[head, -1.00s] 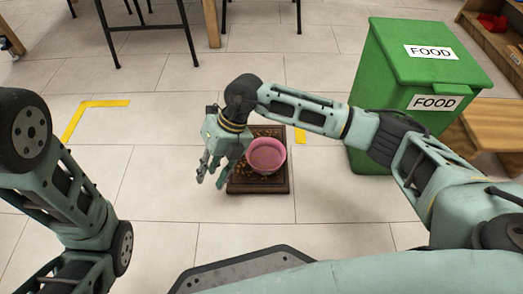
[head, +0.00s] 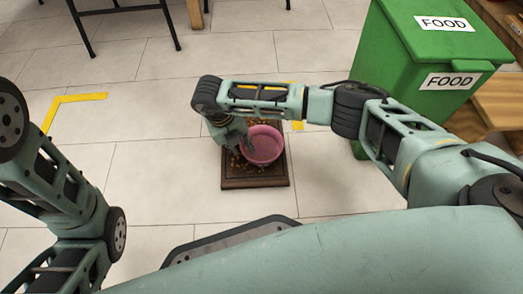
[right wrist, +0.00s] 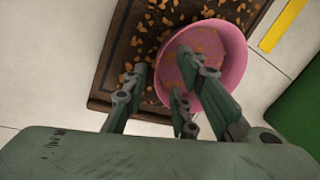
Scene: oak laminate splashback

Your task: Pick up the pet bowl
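The pet bowl (head: 268,143) is a round pink bowl, standing upright on a dark brown tray (head: 255,182) on the floor. My right gripper (head: 243,142) is at the bowl's left side, pointing down. In the right wrist view the fingers (right wrist: 163,88) are spread and open. One finger is outside the bowl (right wrist: 233,48), over the tray (right wrist: 118,52); the others reach over its inside, so the near left rim lies between them. I cannot tell whether any finger touches it. My left gripper is out of view.
Brown kibble pieces (right wrist: 165,20) lie scattered on the tray. A green bin (head: 400,50) marked FOOD stands at the right, beside a wooden bench (head: 500,105). Yellow tape (head: 80,97) marks the floor. The tiles left of the tray are clear.

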